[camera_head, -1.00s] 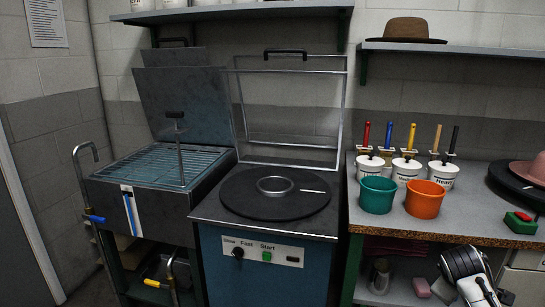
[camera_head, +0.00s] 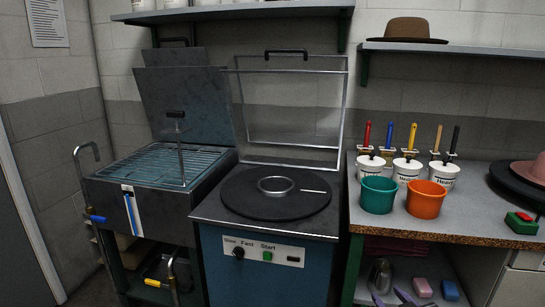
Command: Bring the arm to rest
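My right gripper (camera_head: 390,299) shows only at the bottom edge of the head view, as two dark purplish fingertips with a gap between them. It looks open, with nothing visible between the tips. It is in front of the lower shelf under the right-hand counter, and the rest of it is cut off by the frame. My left gripper is not in view.
The counter (camera_head: 465,222) holds a teal bucket (camera_head: 378,196), an orange bucket (camera_head: 425,200) and white pots. A blue machine (camera_head: 290,228) with a round black plate stands in the middle. A steel vessel (camera_head: 381,274) and sponges sit on the lower shelf.

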